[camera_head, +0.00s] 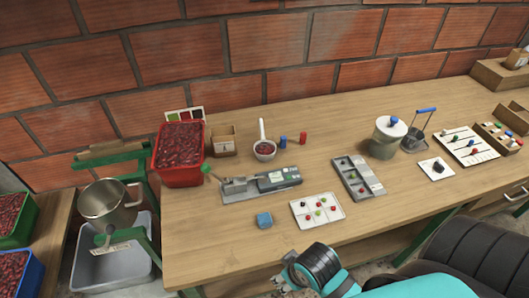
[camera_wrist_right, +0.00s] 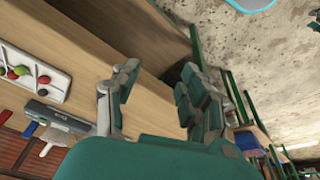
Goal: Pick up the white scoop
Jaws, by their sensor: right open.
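The white scoop (camera_head: 264,150) stands on the wooden table toward the back in the head view. Its white handle points up and its bowl holds dark red cherries. My right gripper (camera_head: 284,280) is at the front edge of the table, well short of the scoop, and only partly in the picture. In the right wrist view the right gripper (camera_wrist_right: 158,98) has its fingers spread apart with nothing between them. My left gripper is not in view.
A red crate of cherries (camera_head: 179,168) and a small wooden box (camera_head: 223,141) stand left. Blue and red cylinders (camera_head: 303,138) stand right. A sorting card (camera_head: 317,211) and blue cube (camera_head: 264,219) lie nearer.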

